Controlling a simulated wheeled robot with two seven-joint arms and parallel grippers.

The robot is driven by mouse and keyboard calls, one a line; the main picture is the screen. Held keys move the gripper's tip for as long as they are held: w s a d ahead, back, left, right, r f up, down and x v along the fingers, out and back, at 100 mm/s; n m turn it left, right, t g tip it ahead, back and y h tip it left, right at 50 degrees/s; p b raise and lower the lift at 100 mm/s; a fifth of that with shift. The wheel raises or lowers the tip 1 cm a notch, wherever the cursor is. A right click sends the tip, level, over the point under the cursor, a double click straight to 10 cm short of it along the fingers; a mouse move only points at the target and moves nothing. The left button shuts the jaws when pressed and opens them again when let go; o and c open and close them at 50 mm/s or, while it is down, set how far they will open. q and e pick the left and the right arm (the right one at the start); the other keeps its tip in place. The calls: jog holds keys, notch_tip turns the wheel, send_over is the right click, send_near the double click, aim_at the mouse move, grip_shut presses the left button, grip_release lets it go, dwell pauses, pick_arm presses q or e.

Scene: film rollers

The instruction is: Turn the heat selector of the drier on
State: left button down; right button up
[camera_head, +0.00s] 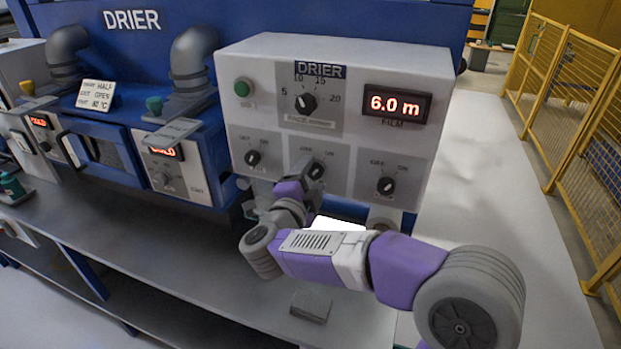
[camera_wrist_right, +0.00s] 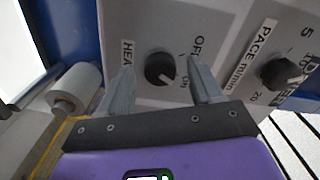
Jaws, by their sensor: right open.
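The heat selector is a black round knob (camera_wrist_right: 160,69) on the drier's grey control box (camera_head: 245,65). In the head view it is the middle knob (camera_head: 315,169) of the lower row, with its label hidden by my right arm. In the wrist view its white mark points to the lower right, toward the "ON" lettering beside a finger. My right gripper (camera_wrist_right: 160,66) is open, with one finger on each side of the knob; I cannot tell whether they touch it. In the head view my right gripper's fingers are mostly hidden. My left gripper is not in view.
Similar knobs sit left (camera_head: 253,158) and right (camera_head: 386,186) of it, with the pace dial (camera_head: 306,103) above. A green button (camera_head: 242,88) and a red "6.0 m" display (camera_head: 396,104) share the box. A yellow fence (camera_head: 570,110) stands at right.

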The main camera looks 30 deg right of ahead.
jog(key=v, duration=0.7)
jog(key=shift+s+a+p, duration=0.2)
jog(key=shift+a+p, duration=0.05)
jog(key=shift+p, duration=0.1)
